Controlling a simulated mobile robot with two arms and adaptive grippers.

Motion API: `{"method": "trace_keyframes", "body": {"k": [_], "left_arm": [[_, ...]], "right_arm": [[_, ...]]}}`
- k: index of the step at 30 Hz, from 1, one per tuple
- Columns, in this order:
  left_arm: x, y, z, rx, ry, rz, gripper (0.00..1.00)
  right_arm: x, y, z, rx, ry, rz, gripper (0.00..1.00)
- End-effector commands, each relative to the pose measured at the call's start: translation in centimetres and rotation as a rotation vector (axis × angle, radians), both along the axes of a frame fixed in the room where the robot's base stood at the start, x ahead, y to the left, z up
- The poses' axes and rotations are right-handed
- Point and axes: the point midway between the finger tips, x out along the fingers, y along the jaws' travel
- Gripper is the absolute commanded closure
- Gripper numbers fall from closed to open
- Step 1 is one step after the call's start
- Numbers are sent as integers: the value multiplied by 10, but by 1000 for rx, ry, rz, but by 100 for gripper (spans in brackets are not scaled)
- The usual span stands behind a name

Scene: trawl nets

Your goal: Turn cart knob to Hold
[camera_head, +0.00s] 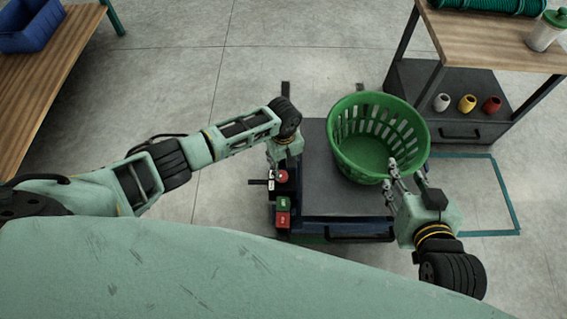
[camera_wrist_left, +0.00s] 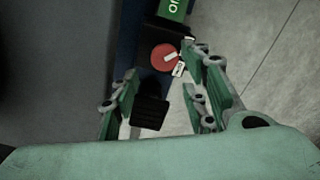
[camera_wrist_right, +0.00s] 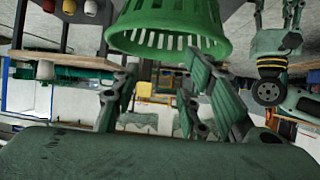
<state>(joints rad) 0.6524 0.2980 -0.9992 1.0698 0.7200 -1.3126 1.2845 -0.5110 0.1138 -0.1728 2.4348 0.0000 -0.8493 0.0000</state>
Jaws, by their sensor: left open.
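The cart (camera_head: 340,207) has a dark grey top and a control strip on its left side. A round red knob (camera_head: 282,176) with a white pointer mark sits on that strip; in the left wrist view the knob (camera_wrist_left: 160,52) is just beyond my fingertips, beside a small white tag (camera_wrist_left: 179,70). The tag's text is unreadable. My left gripper (camera_head: 281,161) is open over the knob and holds nothing. In the left wrist view its fingers (camera_wrist_left: 160,75) are spread. My right gripper (camera_head: 389,173) is open and empty by the basket's lower rim.
A green slotted basket (camera_head: 368,153) stands on the cart. Green (camera_head: 283,204) and red (camera_head: 283,219) buttons lie just nearer than the knob. A wooden workbench (camera_head: 490,40) stands at the right, a wooden table (camera_head: 45,75) at the left.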

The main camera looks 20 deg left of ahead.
Motion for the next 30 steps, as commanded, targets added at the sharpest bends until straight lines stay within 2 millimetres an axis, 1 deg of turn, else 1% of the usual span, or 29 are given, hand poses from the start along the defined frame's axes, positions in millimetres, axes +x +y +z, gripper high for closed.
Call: {"method": "trace_keyframes", "body": {"k": [3, 7, 11, 15, 21, 26, 30], "left_arm": [[1, 1, 0, 7, 6, 10, 58], [1, 1, -5, 7, 7, 11, 58], [1, 1, -16, 7, 6, 11, 58], [1, 1, -28, 7, 6, 11, 58], [1, 1, -44, 7, 6, 9, 58], [1, 0, -57, 6, 5, 9, 58], [1, 0, -67, 6, 6, 9, 58]], "right_arm": [[0, 0, 7, 5, -23, 0, 60], [7, 4, 18, 18, -82, 5, 60], [19, 10, 37, 45, -191, 13, 60], [29, 16, 65, 80, -333, 21, 60], [35, 24, 109, 134, -544, 35, 60], [32, 28, 143, 177, -709, 44, 60], [25, 29, 169, 213, -841, 50, 60]]}}
